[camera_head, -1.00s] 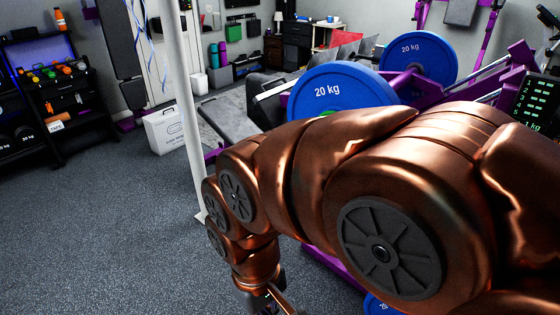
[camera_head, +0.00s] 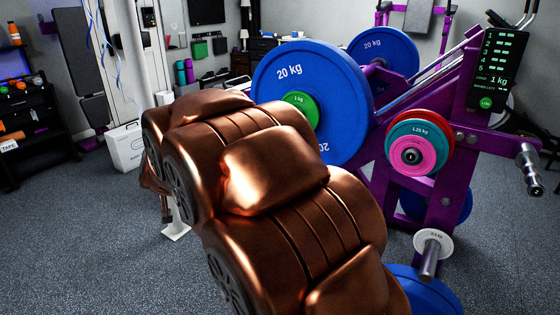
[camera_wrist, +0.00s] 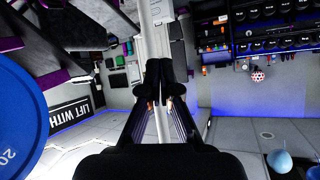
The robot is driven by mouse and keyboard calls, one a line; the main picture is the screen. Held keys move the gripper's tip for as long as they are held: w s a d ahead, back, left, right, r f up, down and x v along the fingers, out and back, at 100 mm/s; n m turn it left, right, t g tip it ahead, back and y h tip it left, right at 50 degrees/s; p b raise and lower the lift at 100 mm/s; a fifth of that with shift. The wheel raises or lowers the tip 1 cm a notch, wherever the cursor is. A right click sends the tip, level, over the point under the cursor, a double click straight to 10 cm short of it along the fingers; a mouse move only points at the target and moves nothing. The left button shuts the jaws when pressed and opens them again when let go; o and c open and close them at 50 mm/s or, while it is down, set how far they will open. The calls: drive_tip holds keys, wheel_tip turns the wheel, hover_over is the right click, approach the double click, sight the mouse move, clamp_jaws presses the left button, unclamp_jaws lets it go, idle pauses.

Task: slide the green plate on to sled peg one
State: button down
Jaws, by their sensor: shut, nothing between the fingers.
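The green plate (camera_head: 301,106), marked 1 kg, stands upright against the face of a large blue 20 kg plate (camera_head: 345,95), near its middle. My arm hides its lower left part, and I cannot see a peg end through it. The purple sled frame (camera_head: 450,190) stands at the right, with a display (camera_head: 496,68) that reads load 1 kg. My gripper (camera_wrist: 152,78) is shut and empty in the wrist view, away from the green plate. In the head view it is mostly hidden behind my arm.
Pink, teal and red plates (camera_head: 415,148) hang on one sled post. A white small plate (camera_head: 433,243) sits on a lower peg, and a bare peg (camera_head: 530,170) juts out at the right. A white upright post (camera_head: 135,50) stands at the left.

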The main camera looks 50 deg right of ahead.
drive_tip(key=d+m+h+b, duration=0.55)
drive_tip(key=d+h, duration=0.35)
drive_tip(key=d, duration=1.1)
drive_tip(key=s+d+m+g+h+b, duration=0.3)
drive_tip(key=s+d+g+h+b, duration=0.1)
drive_tip(key=d, duration=0.6)
drive_tip(key=s+d+m+g+h+b, duration=0.3)
drive_tip(key=s+d+g, duration=0.3)
drive_tip(key=s+d, duration=0.3)
drive_tip(key=shift+d+m+h+b, duration=0.35)
drive_tip(key=shift+d+h+b, duration=0.25)
drive_tip(key=shift+d+h, duration=0.15)
drive_tip(key=shift+f+p+x, duration=0.2)
drive_tip(key=shift+p+x, duration=0.25)
drive_tip(key=shift+x, duration=0.35)
drive_tip(key=shift+f+p+x, duration=0.15)
drive_tip(key=shift+p+x, duration=0.3)
drive_tip(key=shift+x, duration=0.35)
drive_tip(key=shift+d, duration=0.1)
